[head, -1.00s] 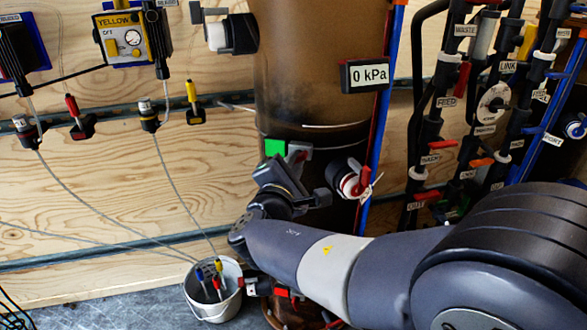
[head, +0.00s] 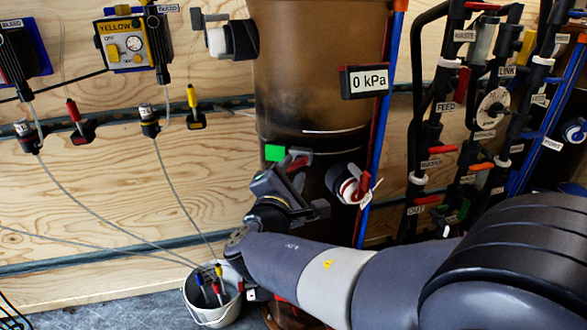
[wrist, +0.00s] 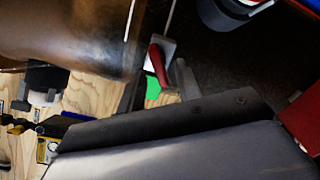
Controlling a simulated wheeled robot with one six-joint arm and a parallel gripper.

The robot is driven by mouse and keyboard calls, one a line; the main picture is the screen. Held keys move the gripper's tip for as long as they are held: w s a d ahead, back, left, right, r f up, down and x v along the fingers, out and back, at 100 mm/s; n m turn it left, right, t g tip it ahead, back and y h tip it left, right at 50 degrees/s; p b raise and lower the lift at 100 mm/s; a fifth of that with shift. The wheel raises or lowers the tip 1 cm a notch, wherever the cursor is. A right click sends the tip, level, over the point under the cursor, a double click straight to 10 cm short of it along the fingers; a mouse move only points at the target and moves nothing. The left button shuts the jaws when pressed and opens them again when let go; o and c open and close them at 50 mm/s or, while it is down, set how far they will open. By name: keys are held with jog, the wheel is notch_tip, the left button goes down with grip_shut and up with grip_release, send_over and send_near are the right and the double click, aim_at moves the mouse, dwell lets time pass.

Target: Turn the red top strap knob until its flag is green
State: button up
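The red top strap knob (head: 298,164) is on the brown cylinder's dark strap, beside a flag (head: 275,153) that shows green. In the wrist view the red knob (wrist: 157,64) stands tilted on a pale plate, with the green flag (wrist: 153,89) just below it. My gripper (head: 308,190) is just below the knob in the head view and appears apart from it.
A round red-and-white valve (head: 348,184) sits close to the right of my gripper. The 0 kPa display (head: 364,81) is above. A white bucket (head: 212,307) with several coloured tools stands below left. Dark labelled pipes (head: 425,130) crowd the right side.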

jog(key=p+v, duration=0.1)
jog(key=v, duration=0.8)
jog(key=shift+s, duration=0.25)
jog(key=shift+w, duration=0.1)
jog(key=b+x, duration=0.1)
jog(key=x, duration=0.8)
jog(key=shift+w+d, duration=0.15)
jog(key=shift+w, duration=0.25)
jog(key=shift+w+d, duration=0.1)
jog(key=shift+w, duration=0.3)
jog(key=shift+w+r, duration=0.1)
